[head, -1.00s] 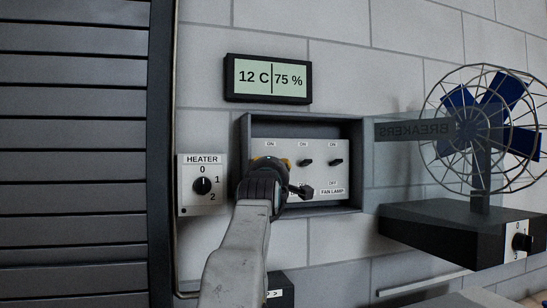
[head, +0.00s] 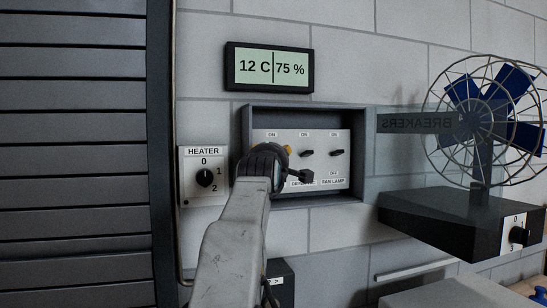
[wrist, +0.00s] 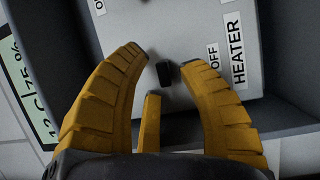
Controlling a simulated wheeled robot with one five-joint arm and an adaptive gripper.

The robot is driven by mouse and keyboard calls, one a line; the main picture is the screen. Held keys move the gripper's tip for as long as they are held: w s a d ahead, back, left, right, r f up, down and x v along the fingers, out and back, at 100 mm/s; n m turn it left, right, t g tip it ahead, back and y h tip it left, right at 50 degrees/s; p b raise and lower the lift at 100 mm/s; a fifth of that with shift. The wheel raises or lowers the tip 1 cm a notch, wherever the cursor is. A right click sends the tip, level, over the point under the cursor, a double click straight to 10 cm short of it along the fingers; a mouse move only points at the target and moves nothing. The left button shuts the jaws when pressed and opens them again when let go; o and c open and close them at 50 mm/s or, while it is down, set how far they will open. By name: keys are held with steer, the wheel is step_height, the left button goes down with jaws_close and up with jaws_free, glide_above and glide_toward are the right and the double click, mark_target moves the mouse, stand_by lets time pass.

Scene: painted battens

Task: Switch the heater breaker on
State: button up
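The breaker box (head: 358,150) is open on the wall, with a pale panel of toggles. The heater breaker (wrist: 165,72) shows in the wrist view as a small black toggle beside the OFF and HEATER labels (wrist: 237,50); its exact tilt is hard to tell. In the head view my arm hides it. My gripper (wrist: 164,55) is open, its yellow fingers at either side of the toggle, with a gap visible; contact cannot be told. In the head view my gripper (head: 283,153) is before the panel's left part.
Two other toggles, the middle one (head: 306,153) and the fan lamp one (head: 337,153), are just right of my gripper. A heater dial (head: 204,178) is left of the box. A display (head: 270,68) reads 12 C and 75 %. A caged fan (head: 483,115) stands at right.

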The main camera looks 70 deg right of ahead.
steer(key=shift+o, duration=0.4)
steer(key=shift+f, duration=0.15)
steer(key=shift+d+b, duration=0.1)
steer(key=shift+b, duration=0.2)
steer(key=f+b, duration=0.1)
steer(key=b, duration=0.1)
steer(key=shift+s+h+b, duration=0.1)
steer(key=shift+h+b, duration=0.25)
steer(key=shift+h, duration=0.05)
steer(key=m+h+b, duration=0.1)
steer(key=b, duration=0.3)
steer(key=shift+f, duration=0.1)
steer(key=shift+t+h+b, duration=0.3)
steer(key=shift+b, duration=0.2)
